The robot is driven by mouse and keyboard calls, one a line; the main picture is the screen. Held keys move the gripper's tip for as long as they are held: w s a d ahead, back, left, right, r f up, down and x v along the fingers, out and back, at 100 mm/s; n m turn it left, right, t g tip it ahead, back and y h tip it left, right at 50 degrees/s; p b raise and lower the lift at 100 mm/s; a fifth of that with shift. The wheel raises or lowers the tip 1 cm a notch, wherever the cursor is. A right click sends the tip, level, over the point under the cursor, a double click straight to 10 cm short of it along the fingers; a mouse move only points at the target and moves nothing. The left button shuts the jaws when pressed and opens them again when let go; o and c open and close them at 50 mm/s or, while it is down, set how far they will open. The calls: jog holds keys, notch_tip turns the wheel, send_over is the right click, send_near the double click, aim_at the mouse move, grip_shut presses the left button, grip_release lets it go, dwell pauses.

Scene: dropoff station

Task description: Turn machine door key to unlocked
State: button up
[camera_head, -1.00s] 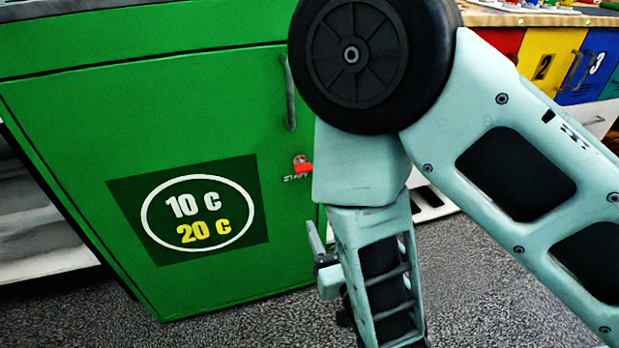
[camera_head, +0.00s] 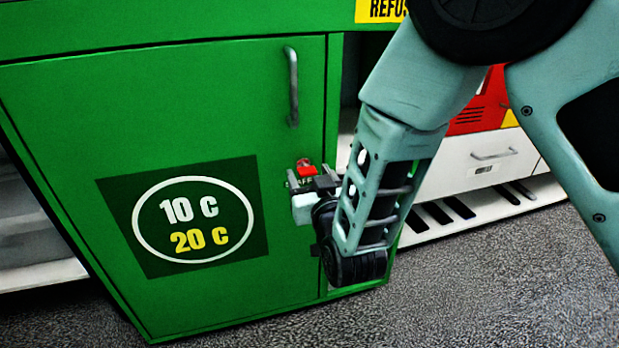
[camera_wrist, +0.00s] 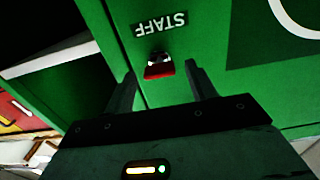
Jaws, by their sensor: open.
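The red machine door key (camera_head: 307,169) sits in its lock on the green door (camera_head: 60,130), beside the STAFF label. In the wrist view the key (camera_wrist: 159,70) is just beyond my open fingers, roughly centred between them, with the label (camera_wrist: 160,25) above it upside down. My gripper (camera_head: 314,182) is open and close to the door, just below the key in the head view. In the wrist view the gripper (camera_wrist: 160,82) has nothing between its fingers. Part of the label is hidden behind the gripper in the head view.
A grey door handle (camera_head: 291,87) stands out above the key. A white drawer front with a handle (camera_head: 494,156) and a red unit are to the right. The grey floor (camera_head: 480,290) at the lower right is clear.

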jog(key=shift+w+a, duration=0.1)
jog(key=shift+w, duration=0.3)
jog(key=c, duration=1)
